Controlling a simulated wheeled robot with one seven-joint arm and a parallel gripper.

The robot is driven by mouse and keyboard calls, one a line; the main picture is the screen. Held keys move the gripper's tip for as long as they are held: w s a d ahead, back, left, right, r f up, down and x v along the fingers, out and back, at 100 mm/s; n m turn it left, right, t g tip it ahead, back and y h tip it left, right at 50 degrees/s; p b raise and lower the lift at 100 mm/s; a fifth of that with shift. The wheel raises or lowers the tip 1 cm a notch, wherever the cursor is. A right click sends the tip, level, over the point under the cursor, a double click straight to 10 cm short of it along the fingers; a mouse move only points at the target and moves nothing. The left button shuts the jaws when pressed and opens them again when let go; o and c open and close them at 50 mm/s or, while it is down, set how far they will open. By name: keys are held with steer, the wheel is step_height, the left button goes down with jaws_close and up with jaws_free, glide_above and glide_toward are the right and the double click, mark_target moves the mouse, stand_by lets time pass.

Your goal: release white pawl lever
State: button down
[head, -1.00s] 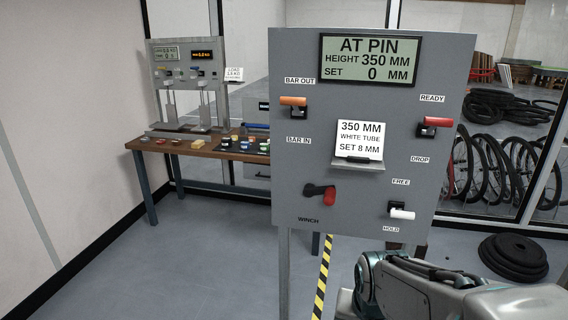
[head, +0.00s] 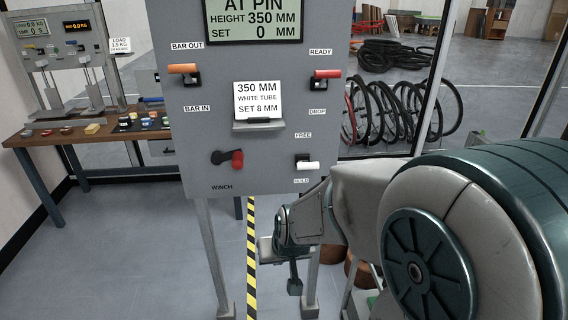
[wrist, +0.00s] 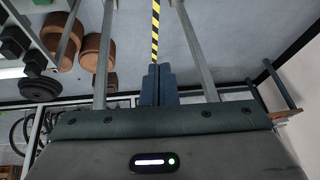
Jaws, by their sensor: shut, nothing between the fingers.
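The white pawl lever (head: 308,165) sits at the lower right of the grey control panel (head: 265,175). It is in its black mount between the FREE label above and the HOLD label below, with its white handle at the lower end, nearer HOLD. My gripper (head: 294,286) is below the panel and the lever, pointing down and apart from both. In the wrist view its two fingers (wrist: 156,85) are together with nothing between them. The lever is not seen in the wrist view.
The panel also carries an orange lever (head: 183,69), a red lever (head: 327,74) and a red winch handle (head: 237,159). The display (head: 252,18) reads height 350 mm, set 0 mm. Panel legs (head: 212,255) stand near my gripper. Brown cylinders (wrist: 96,50) lie beyond.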

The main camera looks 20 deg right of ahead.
steer(key=w+d+f+m+t+h, duration=0.1)
steer(key=w+d+f+t+h, duration=0.15)
steer(key=w+d+f, duration=0.4)
steer(key=d+f+n+t+h+p, duration=0.2)
steer(key=d+n+t+h+p, duration=0.1)
steer(key=d+h, duration=0.65)
steer(key=a+r+n+t+y, duration=0.3)
steer(key=r+n+t+y, duration=0.3)
steer(key=r+n+t, duration=0.65)
steer(key=w+b, duration=0.1)
steer(key=b, duration=0.1)
steer(key=w+f+n+b, duration=0.1)
steer(key=b, duration=0.2)
steer(key=w+f+n+g+b, duration=0.1)
steer(key=w+b, duration=0.1)
steer(key=b, duration=0.1)
steer(key=shift+d, duration=0.3)
